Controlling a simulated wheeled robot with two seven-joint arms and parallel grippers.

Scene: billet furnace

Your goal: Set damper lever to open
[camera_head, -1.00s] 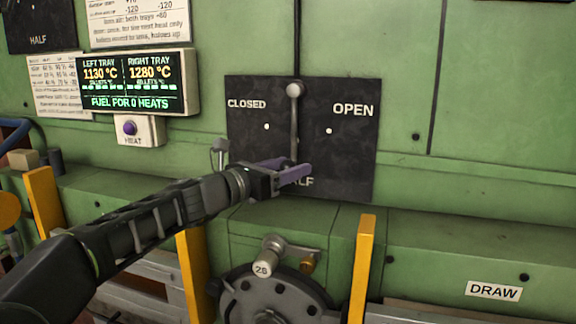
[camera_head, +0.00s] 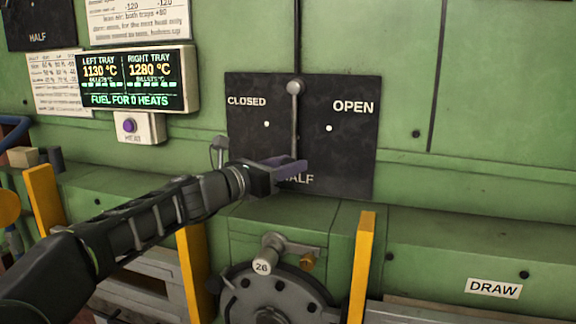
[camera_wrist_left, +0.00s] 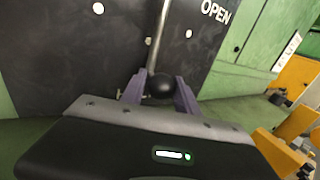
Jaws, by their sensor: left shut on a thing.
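The damper lever (camera_head: 294,120) is a grey rod hanging from a round pivot on a black plate (camera_head: 350,170). The plate is marked CLOSED at left, OPEN at right and HALF at the bottom. The lever points straight down toward HALF. My left gripper (camera_head: 293,167), with purple fingers, is shut on its lower end and partly covers the HALF label. In the left wrist view, the black ball knob (camera_wrist_left: 160,86) sits between the two fingers, with the rod (camera_wrist_left: 158,38) rising from it. My right gripper is out of view.
A display (camera_head: 132,82) with a HEAT button (camera_head: 130,126) is at the left. Below are a round crank wheel (camera_head: 275,300) marked 26 and yellow posts (camera_head: 362,265). A DRAW label (camera_head: 493,288) is at lower right. The plate beside the lever is clear.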

